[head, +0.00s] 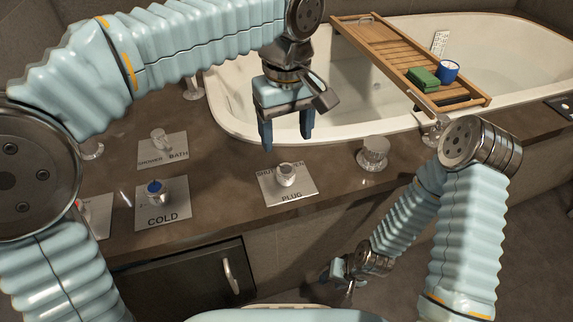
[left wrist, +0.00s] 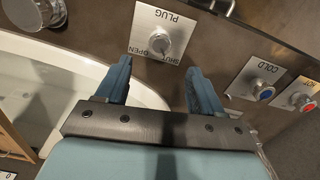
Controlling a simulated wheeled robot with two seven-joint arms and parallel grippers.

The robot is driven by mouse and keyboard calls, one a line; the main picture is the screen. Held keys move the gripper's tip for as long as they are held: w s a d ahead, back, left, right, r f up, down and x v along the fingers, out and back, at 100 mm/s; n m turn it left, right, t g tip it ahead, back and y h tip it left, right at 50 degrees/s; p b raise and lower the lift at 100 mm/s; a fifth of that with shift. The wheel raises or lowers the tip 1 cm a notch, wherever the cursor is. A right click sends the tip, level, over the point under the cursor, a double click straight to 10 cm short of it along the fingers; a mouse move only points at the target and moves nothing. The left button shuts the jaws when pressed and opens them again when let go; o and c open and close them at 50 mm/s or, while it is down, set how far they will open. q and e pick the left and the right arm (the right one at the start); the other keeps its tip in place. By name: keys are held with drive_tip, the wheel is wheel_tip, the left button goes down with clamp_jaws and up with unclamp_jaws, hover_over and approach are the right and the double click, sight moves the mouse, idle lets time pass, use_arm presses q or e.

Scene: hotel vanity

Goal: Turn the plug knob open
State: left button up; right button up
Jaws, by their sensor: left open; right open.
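My left gripper (head: 287,145) is open and empty, fingers pointing down, above and behind the plug knob in the head view. In the left wrist view, the knob (left wrist: 159,43) shows beyond the fingertips (left wrist: 158,70), between them and apart from them. My right gripper (head: 343,287) is open, low in front of the counter, far from the knob.
The COLD knob (head: 155,187) and the shower/bath knob (head: 160,140) stand to the left. A round chrome knob (head: 373,153) stands to the right. Behind lies the bathtub (head: 340,118) with a wooden caddy (head: 400,60) across it. The counter around the plug plate is clear.

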sight(286, 170)
use_arm(q)
wheel_tip(286, 170, down, 10)
drive_tip(key=shift+b, duration=1)
drive_tip(key=c, duration=1.1)
drive_tip(key=shift+o, duration=0.2)
